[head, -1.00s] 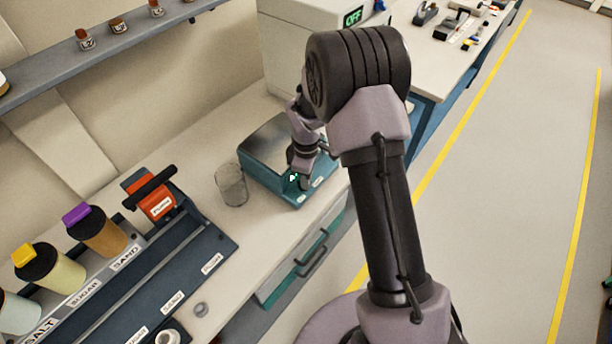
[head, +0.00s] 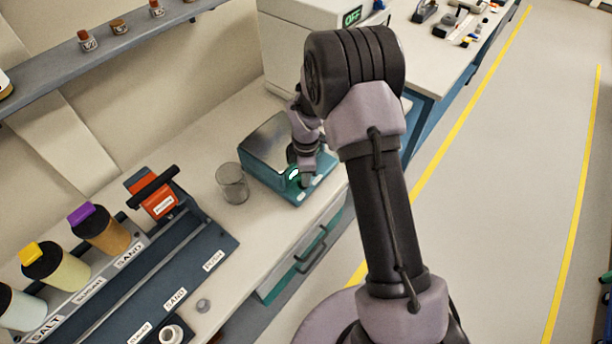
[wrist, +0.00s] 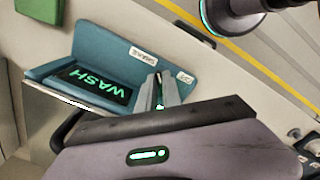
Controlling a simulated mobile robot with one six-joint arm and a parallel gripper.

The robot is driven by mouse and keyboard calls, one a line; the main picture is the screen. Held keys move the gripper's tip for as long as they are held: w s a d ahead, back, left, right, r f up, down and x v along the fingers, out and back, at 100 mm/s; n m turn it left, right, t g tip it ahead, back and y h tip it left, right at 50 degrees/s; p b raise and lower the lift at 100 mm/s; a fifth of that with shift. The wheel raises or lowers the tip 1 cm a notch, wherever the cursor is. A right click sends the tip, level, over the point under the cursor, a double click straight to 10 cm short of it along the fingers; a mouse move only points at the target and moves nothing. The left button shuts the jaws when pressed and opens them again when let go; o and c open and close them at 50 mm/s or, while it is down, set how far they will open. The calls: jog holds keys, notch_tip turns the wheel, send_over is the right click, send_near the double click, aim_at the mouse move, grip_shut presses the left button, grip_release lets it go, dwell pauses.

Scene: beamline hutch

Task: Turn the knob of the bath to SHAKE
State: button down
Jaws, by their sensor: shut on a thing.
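The bath (head: 262,148) is a teal box with a grey top on the bench, and its teal front also shows in the wrist view (wrist: 107,42). Its dark display (wrist: 92,88) reads WASH in green letters in the wrist view. Two small white labels, too small to read surely, sit on the panel near my fingers. My gripper (wrist: 163,92) is shut at the front panel beside the display. The knob is between or behind my fingers and mostly hidden, so its pointing direction cannot be seen. In the head view my wrist covers part of the bath front.
A clear beaker (head: 232,183) stands close to the left of the bath. A white machine (head: 300,35) with a display reading OFF is behind it. A dark rack with labels and capped bottles (head: 103,229) is at the left.

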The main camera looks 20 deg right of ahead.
jog(key=c, duration=1.5)
grip_release()
notch_tip(320, 180, up, 18)
jog(key=p, duration=0.4)
jog(key=shift+f, duration=0.25)
jog(key=s+a+r+m+t+y+b, duration=0.1)
jog(key=s+r+m+t+b, duration=0.1)
jog(key=s+r+m+b, duration=0.4)
jog(key=s+a+r+m+t+b, duration=0.1)
jog(key=s+a+m+b, duration=0.2)
jog(key=s, duration=0.4)
jog(key=s+f+m+t+b, duration=0.1)
jog(key=s+m, duration=0.2)
jog(key=s, duration=0.1)
jog(key=s+m+t+b, duration=0.1)
jog(key=s+m+b, duration=0.1)
jog(key=s+m, duration=0.2)
jog(key=s+f+m+y+b, duration=0.1)
jog(key=s+m+b, duration=0.1)
jog(key=s, duration=0.3)
jog(key=shift+s+a+f+m+t, duration=0.2)
jog(key=shift+a+f+m+t, duration=0.2)
jog(key=shift+m, duration=0.5)
